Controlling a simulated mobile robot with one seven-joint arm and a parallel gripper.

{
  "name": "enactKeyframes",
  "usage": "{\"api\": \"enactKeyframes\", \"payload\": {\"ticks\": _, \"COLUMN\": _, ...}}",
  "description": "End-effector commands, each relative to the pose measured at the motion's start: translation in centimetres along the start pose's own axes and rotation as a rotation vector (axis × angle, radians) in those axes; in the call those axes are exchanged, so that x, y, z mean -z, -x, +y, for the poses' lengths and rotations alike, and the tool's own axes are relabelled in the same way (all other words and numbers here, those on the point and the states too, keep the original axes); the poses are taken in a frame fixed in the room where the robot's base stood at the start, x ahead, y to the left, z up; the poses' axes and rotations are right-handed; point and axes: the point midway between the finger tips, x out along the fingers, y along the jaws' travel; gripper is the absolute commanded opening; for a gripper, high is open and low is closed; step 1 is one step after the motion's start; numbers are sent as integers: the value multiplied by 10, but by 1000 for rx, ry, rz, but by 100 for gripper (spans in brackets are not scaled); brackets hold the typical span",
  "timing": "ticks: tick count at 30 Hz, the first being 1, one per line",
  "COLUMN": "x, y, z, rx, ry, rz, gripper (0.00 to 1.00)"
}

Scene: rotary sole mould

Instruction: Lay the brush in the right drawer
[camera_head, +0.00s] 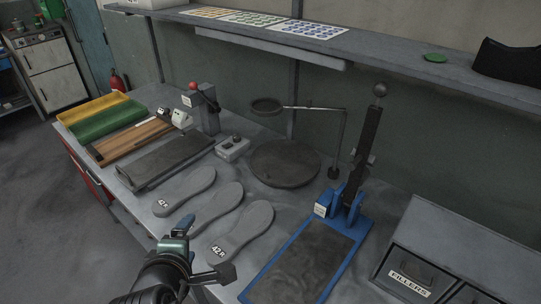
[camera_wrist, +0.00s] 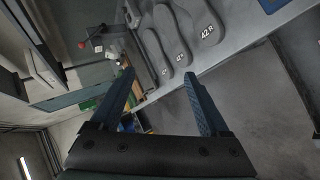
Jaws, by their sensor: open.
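I cannot make out a brush with certainty in either view. A grey cabinet (camera_head: 455,245) with a drawer front labelled FILLERS (camera_head: 409,283) stands at the right edge of the bench in the head view. Part of a second front (camera_head: 466,294) shows to the right of it, cut off by the frame. Both fronts look shut. My gripper (camera_head: 183,226) is at the front edge of the bench, left of the nearest grey sole. In the wrist view my gripper (camera_wrist: 160,74) has its two blue-grey fingers wide apart with nothing between them.
Several grey soles (camera_head: 240,232) lie on the bench. A blue-framed lever press (camera_head: 305,262), a round dark plate (camera_head: 285,164) and a dark slab (camera_head: 166,160) stand around them. Yellow and green trays (camera_head: 105,118) and a brown wooden item (camera_head: 130,140) are at left. A shelf (camera_head: 390,48) runs above.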

Motion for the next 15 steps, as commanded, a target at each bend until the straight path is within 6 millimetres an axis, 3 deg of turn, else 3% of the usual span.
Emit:
{"api": "enactKeyframes", "payload": {"ticks": 1, "x": -9, "y": 15, "z": 55, "rx": -136, "ry": -159, "rz": 33, "gripper": 79}}
{"api": "enactKeyframes", "payload": {"ticks": 3, "x": -20, "y": 44, "z": 121, "rx": -308, "ry": -366, "rz": 104, "gripper": 79}}
{"api": "enactKeyframes", "payload": {"ticks": 5, "x": -32, "y": 76, "z": 173, "rx": -451, "ry": -530, "rz": 182, "gripper": 79}}
{"api": "enactKeyframes", "payload": {"ticks": 6, "x": -42, "y": 100, "z": 204, "rx": -546, "ry": -633, "rz": 244, "gripper": 79}}
{"api": "enactKeyframes", "payload": {"ticks": 10, "x": -72, "y": 195, "z": 285, "rx": -822, "ry": -909, "rz": 494, "gripper": 79}}
{"api": "enactKeyframes", "payload": {"ticks": 12, "x": -86, "y": 247, "z": 312, "rx": -940, "ry": -1011, "rz": 642, "gripper": 79}}
{"api": "enactKeyframes", "payload": {"ticks": 15, "x": -100, "y": 309, "z": 334, "rx": -1057, "ry": -1101, "rz": 833, "gripper": 79}}
